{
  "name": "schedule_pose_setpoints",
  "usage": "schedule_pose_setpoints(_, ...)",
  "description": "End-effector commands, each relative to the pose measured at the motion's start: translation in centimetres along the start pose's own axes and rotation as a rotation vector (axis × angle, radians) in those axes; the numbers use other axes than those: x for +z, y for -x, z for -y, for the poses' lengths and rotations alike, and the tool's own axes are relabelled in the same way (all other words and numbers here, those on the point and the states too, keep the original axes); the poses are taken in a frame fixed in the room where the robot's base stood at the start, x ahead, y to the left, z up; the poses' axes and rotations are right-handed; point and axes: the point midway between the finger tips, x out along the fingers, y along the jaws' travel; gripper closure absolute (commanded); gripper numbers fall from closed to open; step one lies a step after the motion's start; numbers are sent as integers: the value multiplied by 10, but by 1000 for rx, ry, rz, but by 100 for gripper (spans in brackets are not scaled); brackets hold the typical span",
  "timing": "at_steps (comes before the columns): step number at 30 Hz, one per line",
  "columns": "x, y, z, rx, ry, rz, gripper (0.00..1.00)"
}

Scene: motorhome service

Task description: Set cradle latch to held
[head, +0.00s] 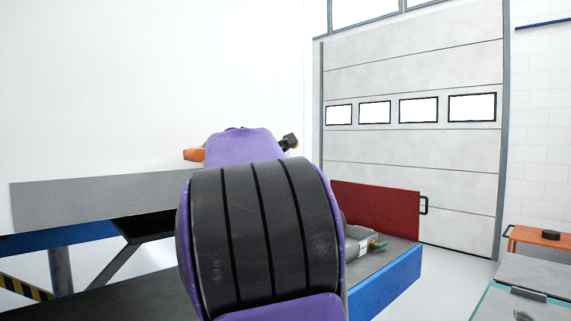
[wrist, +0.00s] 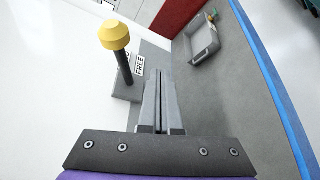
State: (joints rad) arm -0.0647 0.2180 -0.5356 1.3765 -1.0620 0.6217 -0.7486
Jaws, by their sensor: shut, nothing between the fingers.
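The latch shows in the wrist view as a dark lever (wrist: 124,68) with a yellow knob (wrist: 114,35), rising from a grey base block (wrist: 125,92). A white label (wrist: 139,65) reading FREE is beside the lever; another label is partly hidden behind it. My gripper (wrist: 161,76) is shut and empty, its fingers to the right of the lever in the picture, with a visible gap from the knob. Whether the fingers touch the base block, I cannot tell.
A grey open-topped tray (wrist: 206,48) lies on the grey deck with a blue edge (wrist: 272,72). A red panel (head: 376,208) stands behind the deck. An orange-topped table (head: 540,238) stands at the right. Floor is clear before the shutter door (head: 412,150).

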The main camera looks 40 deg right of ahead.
Motion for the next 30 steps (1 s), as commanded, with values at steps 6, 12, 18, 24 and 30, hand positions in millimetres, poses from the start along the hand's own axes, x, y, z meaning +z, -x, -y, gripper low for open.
schedule_pose_setpoints(6,-10,52,-29,8,-5,-7,100)
schedule_pose_setpoints(12,-15,77,-39,4,-4,-4,100)
schedule_pose_setpoints(18,-17,84,-42,2,-4,-3,100)
schedule_pose_setpoints(24,-17,84,-42,2,-4,-3,100)
schedule_pose_setpoints(30,-17,84,-41,1,-4,-2,100)
